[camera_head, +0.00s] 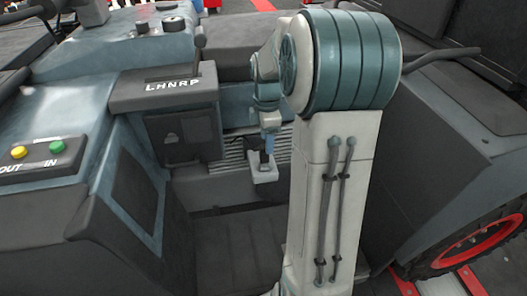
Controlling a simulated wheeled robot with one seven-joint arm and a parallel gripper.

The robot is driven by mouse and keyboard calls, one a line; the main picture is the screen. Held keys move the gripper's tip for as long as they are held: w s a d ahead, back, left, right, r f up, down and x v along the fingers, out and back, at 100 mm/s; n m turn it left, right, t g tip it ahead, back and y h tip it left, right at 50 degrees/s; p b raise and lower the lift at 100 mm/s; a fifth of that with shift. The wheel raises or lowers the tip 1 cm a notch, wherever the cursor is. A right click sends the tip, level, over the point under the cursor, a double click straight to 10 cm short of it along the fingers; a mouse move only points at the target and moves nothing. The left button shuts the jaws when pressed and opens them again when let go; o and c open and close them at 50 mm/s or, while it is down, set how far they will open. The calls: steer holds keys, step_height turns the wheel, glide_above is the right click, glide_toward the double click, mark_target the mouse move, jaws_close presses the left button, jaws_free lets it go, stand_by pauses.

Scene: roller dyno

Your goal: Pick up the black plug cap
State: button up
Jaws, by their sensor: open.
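My arm hangs down left of its pale column, and my gripper (267,149) is at its lower end, small and partly blurred by distance. A small dark piece (264,157) shows right at the fingertips, above a pale grey block (263,175). It may be the black plug cap, but it is too small to tell. I cannot tell whether the gripper touches it. No other black plug cap can be made out.
A grey console with a shift panel marked LHNRP (172,84) stands left of the gripper. A button box (40,158) with yellow and green buttons is at far left. A dark body panel (440,150) and red-rimmed wheel (470,245) are at right. Dark floor lies below.

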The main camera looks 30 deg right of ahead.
mark_target(260, 154)
step_height(260, 154, down, 5)
steer(key=shift+a+f+b, duration=0.1)
steer(key=shift+a+b, duration=0.05)
steer(key=shift+b, duration=0.95)
steer(key=c, duration=1.1)
steer(key=shift+o, duration=0.2)
